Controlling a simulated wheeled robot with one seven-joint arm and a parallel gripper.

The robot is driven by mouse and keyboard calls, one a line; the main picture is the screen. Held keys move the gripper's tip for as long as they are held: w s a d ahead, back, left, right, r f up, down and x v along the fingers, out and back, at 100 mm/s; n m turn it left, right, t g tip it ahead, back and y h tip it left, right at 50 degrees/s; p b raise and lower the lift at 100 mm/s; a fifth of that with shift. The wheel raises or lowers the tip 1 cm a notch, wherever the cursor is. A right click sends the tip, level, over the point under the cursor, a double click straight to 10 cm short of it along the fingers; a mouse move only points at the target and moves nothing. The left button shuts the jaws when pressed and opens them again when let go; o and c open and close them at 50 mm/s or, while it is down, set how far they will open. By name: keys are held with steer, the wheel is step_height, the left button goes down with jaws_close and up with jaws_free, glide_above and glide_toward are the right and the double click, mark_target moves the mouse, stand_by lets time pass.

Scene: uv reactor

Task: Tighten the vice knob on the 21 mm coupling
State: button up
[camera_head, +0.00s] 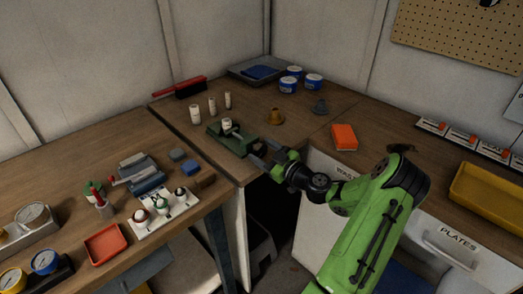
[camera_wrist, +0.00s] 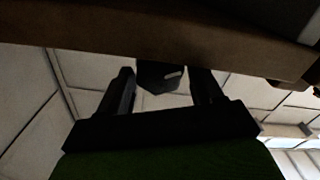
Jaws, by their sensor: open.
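The small green vice (camera_head: 226,142) sits near the front corner edge of the wooden bench. A pale coupling (camera_head: 227,124) stands upright in it. My gripper (camera_head: 264,153) is just right of the vice, at the bench edge, with its fingers pointing toward the vice's near end. In the wrist view my gripper (camera_wrist: 166,82) is open. A dark faceted piece, which looks like the vice knob (camera_wrist: 160,76), shows between the two fingers, with gaps on both sides. In the head view my gripper hides the knob.
Several pale cylinders (camera_head: 212,106) stand behind the vice. A brass-coloured part (camera_head: 276,117) and an orange box (camera_head: 344,137) are to the right. The bench edge (camera_wrist: 120,38) crosses the top of the wrist view. A blue-grey vice (camera_head: 144,178) is on the left bench.

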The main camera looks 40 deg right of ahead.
steer(key=shift+w, duration=0.55)
steer(key=c, duration=0.7)
steer(key=shift+c, duration=0.2)
steer(key=m+b, duration=0.1)
steer(key=m, duration=0.3)
steer(key=shift+m, duration=0.3)
steer(key=m, duration=0.5)
steer(key=shift+d+p, duration=0.1)
steer(key=shift+p, duration=0.2)
steer(key=shift+o, duration=0.2)
steer(key=shift+m, duration=0.6)
